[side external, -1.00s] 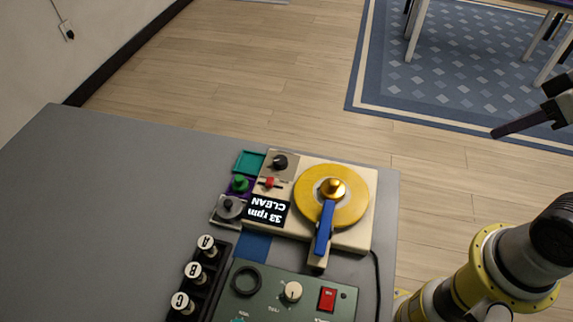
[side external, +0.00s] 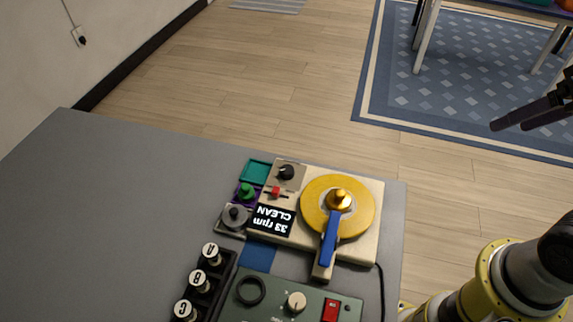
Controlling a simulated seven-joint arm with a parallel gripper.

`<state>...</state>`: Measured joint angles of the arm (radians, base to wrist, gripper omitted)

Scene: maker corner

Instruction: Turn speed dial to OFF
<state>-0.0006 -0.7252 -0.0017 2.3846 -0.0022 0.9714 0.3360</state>
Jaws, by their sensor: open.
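The turntable unit (side external: 370,248) is a cream box near the table's far right corner, with a yellow platter (side external: 317,205) and a blue arm (side external: 329,243) lying over it. A black dial (side external: 286,172) sits on a tan plate at its upper left; which setting it points at is too small to read. A red slider knob (side external: 276,191) is just below the dial. The display (side external: 271,220) reads "33 rpm CLEAN", upside down in this view. My gripper (side external: 510,124) is at the right edge, open and empty, off the table and well away from the dial.
Beside the unit are a teal tray (side external: 254,170), a green knob (side external: 246,191) and a grey knob piece (side external: 235,216). A rack with pegs A, B, C (side external: 218,269) and a green panel with a red switch (side external: 331,310) lie nearer. The table's left part (side external: 110,210) is clear.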

